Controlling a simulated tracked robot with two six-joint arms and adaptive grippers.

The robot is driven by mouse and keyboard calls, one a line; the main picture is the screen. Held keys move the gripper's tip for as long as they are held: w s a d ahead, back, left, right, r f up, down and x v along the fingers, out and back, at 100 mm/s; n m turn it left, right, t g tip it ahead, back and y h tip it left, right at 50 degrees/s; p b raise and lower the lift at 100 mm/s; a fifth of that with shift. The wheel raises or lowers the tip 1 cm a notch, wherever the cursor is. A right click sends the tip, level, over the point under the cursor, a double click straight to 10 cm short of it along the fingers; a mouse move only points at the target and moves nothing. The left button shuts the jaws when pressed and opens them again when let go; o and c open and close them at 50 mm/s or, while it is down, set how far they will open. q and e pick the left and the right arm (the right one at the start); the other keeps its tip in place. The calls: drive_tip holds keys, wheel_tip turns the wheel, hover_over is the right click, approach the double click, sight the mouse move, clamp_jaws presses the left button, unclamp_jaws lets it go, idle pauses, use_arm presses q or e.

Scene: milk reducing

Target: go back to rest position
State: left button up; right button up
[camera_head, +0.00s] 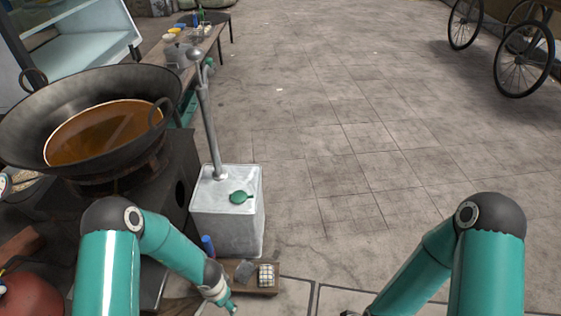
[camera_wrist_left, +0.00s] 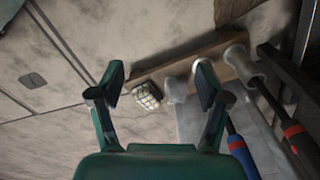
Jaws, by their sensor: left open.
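My left arm reaches in from the lower left of the head view, and my left gripper (camera_head: 226,300) is low, just in front of a small wooden board. In the left wrist view the gripper (camera_wrist_left: 158,77) is open, with its two fingers spread and nothing held between them. A small caged light-coloured item (camera_wrist_left: 147,96) shows beyond the fingers, apart from them; in the head view it (camera_head: 266,275) lies on the board.
A large wok (camera_head: 75,85) of brown liquid sits on a dark stove at left. A metal box (camera_head: 228,225) with an upright pipe stands beside it. Tools with red and blue handles (camera_wrist_left: 292,132) lie near my left gripper. The paved floor (camera_head: 350,150) is clear; cart wheels (camera_head: 523,60) stand far right.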

use_arm(q)
drive_tip(key=s+d+r+n+h, duration=0.2)
drive_tip(key=s+r+n, duration=0.1)
drive_tip(key=s+n, duration=0.1)
drive_tip(key=s+d+r+n+h, duration=0.2)
drive_tip(key=s+d+r+n, duration=0.1)
drive_tip(key=s, duration=0.4)
drive_tip(key=shift+s+d+n, duration=0.25)
drive_tip(key=shift+n, duration=0.35)
wheel_tip(320, 180, up, 33)
drive_tip(key=p, duration=3.3)
drive_tip(key=shift+r, duration=0.1)
